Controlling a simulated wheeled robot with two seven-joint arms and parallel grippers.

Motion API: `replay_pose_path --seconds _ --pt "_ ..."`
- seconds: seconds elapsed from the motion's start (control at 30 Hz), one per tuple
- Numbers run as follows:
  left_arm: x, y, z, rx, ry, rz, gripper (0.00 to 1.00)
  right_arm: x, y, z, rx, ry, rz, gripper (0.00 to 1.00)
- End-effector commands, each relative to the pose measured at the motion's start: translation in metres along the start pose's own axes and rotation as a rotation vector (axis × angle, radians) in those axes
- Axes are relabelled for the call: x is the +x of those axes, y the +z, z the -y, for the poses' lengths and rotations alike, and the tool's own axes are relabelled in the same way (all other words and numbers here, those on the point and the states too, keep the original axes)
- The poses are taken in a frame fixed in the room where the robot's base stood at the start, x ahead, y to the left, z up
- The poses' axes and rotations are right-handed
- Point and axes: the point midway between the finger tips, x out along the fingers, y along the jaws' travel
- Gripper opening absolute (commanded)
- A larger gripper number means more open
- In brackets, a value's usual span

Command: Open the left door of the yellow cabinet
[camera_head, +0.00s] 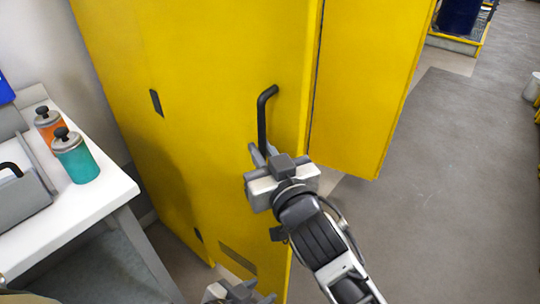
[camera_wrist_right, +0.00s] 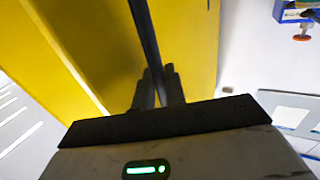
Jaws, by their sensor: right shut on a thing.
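The yellow cabinet fills the middle of the head view. Its left door (camera_head: 205,60) carries a black upright bar handle (camera_head: 263,115) near its right edge. I cannot tell whether this door is fully closed or slightly ajar. My right gripper (camera_head: 259,154) is shut on the lower part of the handle; its fingers (camera_wrist_right: 159,88) also show around the black bar (camera_wrist_right: 146,35) in the right wrist view. The cabinet's right door (camera_head: 370,80) stands swung open to the right. My left gripper (camera_head: 238,290) is low at the bottom edge, partly cut off, and its jaws are unclear.
A white table (camera_head: 100,200) at the left holds a teal bottle (camera_head: 76,158), an orange bottle (camera_head: 47,124) and a grey box (camera_head: 22,195). A blue drum (camera_head: 459,15) stands at the far right. The grey floor (camera_head: 450,190) at the right is mostly clear.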

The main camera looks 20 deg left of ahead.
Motion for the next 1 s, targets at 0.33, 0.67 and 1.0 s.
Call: replay_pose_path --seconds 0.33,0.67,1.0 --pt "0.001 -0.005 -0.001 -0.008 -0.002 -0.011 0.36 0.000 -0.002 0.002 0.001 -0.004 -0.005 0.21" --pt "0.001 -0.005 0.000 -0.009 -0.002 -0.011 0.36 -0.001 -0.001 0.001 0.001 -0.001 -0.003 0.30" --pt "0.002 -0.002 0.001 -0.002 -0.002 -0.008 0.36 -0.052 0.001 0.000 0.003 -0.002 -0.001 0.30"
